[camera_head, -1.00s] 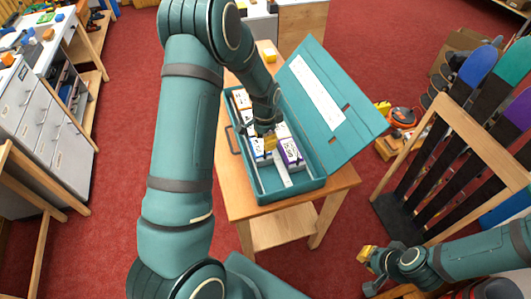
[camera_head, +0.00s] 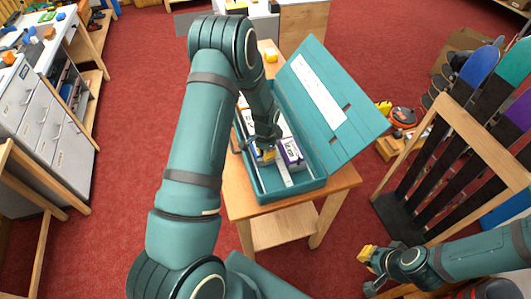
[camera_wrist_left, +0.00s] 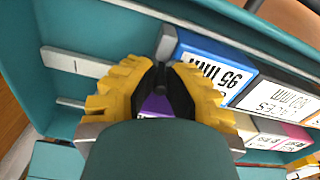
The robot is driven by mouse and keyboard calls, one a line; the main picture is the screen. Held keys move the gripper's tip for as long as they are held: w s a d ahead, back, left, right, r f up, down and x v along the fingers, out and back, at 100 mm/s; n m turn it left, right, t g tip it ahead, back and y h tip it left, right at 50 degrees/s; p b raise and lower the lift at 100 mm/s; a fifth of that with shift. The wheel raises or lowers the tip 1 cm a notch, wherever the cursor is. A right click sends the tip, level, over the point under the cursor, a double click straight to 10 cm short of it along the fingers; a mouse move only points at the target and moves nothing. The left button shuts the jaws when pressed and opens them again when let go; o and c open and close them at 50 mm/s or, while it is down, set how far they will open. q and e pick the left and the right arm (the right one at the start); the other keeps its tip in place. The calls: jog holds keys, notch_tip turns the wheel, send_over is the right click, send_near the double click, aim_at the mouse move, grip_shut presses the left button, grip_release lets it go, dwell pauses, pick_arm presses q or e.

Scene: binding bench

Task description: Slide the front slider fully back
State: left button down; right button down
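The teal box (camera_head: 318,186) stands open on the wooden bench, with its lid leaning to the right. My left gripper (camera_head: 265,155) reaches down inside it, beside a purple-and-white carton (camera_head: 291,152). In the left wrist view, its yellow fingers (camera_wrist_left: 165,72) come close together around or just short of a small grey upright tab (camera_wrist_left: 166,42), which looks like part of a slider. I cannot tell whether they grip it. A pale strip (camera_head: 286,175) shows on the box floor near the front. My right gripper (camera_head: 368,255) hangs away from the bench at lower right, too small to judge.
In the left wrist view, a blue 95 mm carton (camera_wrist_left: 215,70) stands close beside the fingers, with other cartons to the right. The raised lid (camera_head: 335,105) bounds the right side. A wooden rack (camera_head: 465,140) of boards stands farther right.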

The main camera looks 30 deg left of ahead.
pick_arm(q)
jog(key=shift+d, duration=0.1)
jog(key=s+d, duration=0.5)
jog(key=shift+d+b, duration=0.3)
jog(key=c, duration=1)
grip_release()
jog(key=shift+w+r, duration=0.1)
notch_tip(320, 180, up, 12)
jog(key=shift+f, duration=0.1)
